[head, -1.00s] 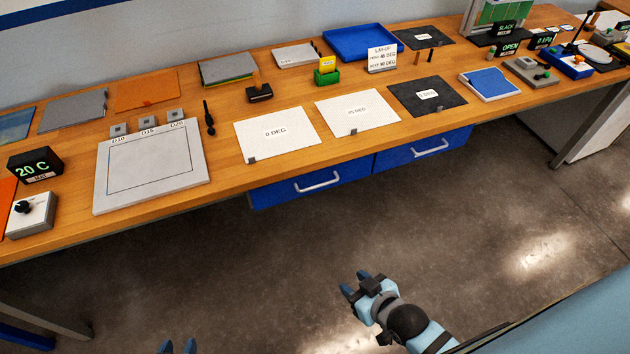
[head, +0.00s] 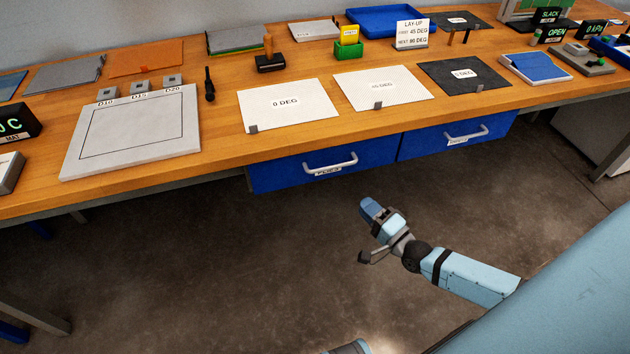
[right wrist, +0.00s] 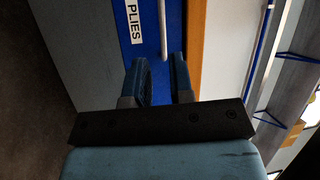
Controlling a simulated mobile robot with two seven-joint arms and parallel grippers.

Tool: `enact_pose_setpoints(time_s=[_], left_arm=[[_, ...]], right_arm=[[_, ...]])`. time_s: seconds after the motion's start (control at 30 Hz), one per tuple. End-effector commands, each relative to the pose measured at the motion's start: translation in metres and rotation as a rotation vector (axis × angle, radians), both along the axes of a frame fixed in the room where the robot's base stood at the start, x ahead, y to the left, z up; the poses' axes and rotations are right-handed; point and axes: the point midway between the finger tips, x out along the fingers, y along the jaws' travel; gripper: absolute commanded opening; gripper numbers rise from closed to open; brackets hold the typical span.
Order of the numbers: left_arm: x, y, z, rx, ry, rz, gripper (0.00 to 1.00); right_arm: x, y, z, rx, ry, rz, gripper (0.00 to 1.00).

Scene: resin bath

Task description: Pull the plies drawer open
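The plies drawer (head: 275,176) is the left of two blue drawers under the bench and sits shut. Its pale bar handle (head: 331,162) runs across its front above a PLIES label (head: 328,171). In the right wrist view, the label (right wrist: 133,20) and the handle (right wrist: 165,30) lie ahead of my fingers. My right gripper (head: 374,210) is in front of the drawer, below and right of the handle in the head view, and apart from it. In the right wrist view its fingers (right wrist: 162,80) are apart with nothing between them. My left gripper is not in view.
A second blue drawer (head: 425,142) with its own handle sits shut to the right. The wooden bench top (head: 222,143) overhangs both and carries sheets, a grey plate (head: 130,137) and small tools. The floor (head: 210,270) before the drawers is clear.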

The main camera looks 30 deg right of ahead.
Motion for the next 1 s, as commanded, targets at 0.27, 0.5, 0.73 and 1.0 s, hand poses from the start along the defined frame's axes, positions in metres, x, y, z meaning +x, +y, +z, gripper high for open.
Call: enact_pose_setpoints(time_s=[0.27,0.5,0.73,1.0], left_arm=[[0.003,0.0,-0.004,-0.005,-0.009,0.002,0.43],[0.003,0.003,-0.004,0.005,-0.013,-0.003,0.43],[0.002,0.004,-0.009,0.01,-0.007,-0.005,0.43],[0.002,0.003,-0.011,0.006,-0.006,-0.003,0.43]], right_arm=[[0.02,-0.018,0.0,0.104,-0.032,-0.017,0.22],[0.066,-0.01,0.009,0.102,-0.032,-0.016,0.22],[0.111,-0.003,0.016,0.1,-0.031,-0.017,0.22],[0.139,0.002,0.02,0.099,-0.028,-0.015,0.22]])
